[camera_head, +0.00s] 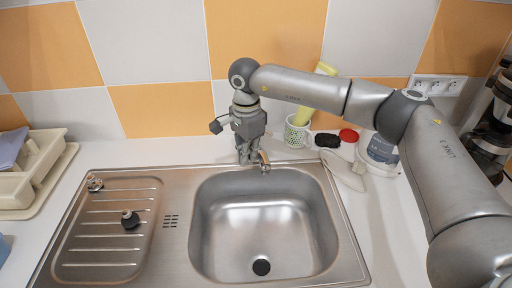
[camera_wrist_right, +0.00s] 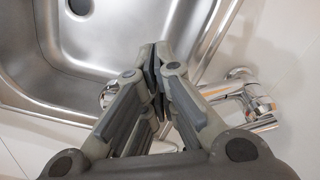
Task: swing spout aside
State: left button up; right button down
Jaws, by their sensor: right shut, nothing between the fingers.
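The chrome faucet spout (camera_head: 264,161) shows at the back edge of the sink, just right of my right gripper (camera_head: 246,160). In the right wrist view, the chrome faucet (camera_wrist_right: 255,105) is right of the fingers, and a chrome piece (camera_wrist_right: 108,95) that looks like the spout's end shows left of them. The middle of the spout is hidden behind the fingers. My right gripper (camera_wrist_right: 157,50) is shut and empty, fingers pointing down toward the basin. I cannot tell whether it touches the spout. My left gripper is not in view.
The empty steel basin (camera_head: 265,225) has a drainboard on its left with a dark knob-like piece (camera_head: 130,220) and a small metal piece (camera_head: 94,182). A dish rack (camera_head: 40,160) is at left.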

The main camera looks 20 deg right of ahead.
jog(key=shift+w+d, duration=1.1)
jog(key=shift+d, duration=5.3)
notch_tip(320, 180, up, 9)
jog(key=s+a+p, duration=0.1)
jog(key=p, duration=0.5)
jog(key=shift+a, duration=0.1)
